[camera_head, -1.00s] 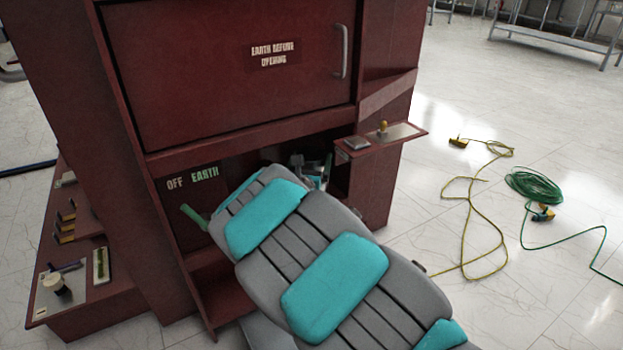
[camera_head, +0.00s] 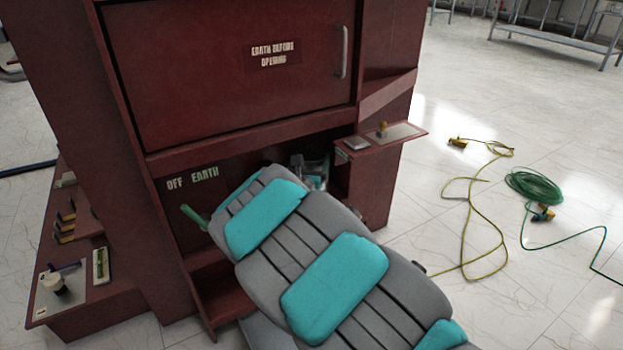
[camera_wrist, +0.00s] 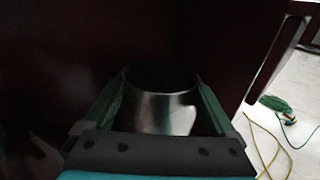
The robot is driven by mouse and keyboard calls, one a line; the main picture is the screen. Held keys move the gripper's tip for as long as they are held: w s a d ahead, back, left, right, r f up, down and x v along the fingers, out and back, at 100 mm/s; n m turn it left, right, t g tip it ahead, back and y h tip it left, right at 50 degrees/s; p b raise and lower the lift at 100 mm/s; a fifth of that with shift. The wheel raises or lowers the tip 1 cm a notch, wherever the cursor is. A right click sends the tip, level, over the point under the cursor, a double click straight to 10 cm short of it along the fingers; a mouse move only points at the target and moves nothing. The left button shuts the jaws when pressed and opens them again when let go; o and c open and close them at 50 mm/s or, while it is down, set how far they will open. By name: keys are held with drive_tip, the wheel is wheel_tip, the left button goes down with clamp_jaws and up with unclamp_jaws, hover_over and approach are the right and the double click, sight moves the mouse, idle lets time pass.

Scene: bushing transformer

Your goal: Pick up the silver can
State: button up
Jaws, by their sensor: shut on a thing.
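The silver can (camera_wrist: 162,108) is a shiny metal cylinder in the middle of the wrist view. My gripper (camera_wrist: 160,92) is shut on it, with one green finger on each side of the can. The can's lower part is hidden behind the gripper's dark palm. In the head view my grey and teal arm reaches into the dark recess of the red cabinet. There my gripper (camera_head: 311,170) shows only in small part at the arm's far end. I cannot clearly make out the can in that view.
The red cabinet (camera_head: 230,75) stands around and above the recess, with a side shelf (camera_head: 385,140) close on the right. A green handle (camera_head: 194,215) sticks out left of my arm. Yellow cable (camera_head: 470,215) and a green cable coil (camera_head: 533,186) lie on the floor.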

clamp_jaws()
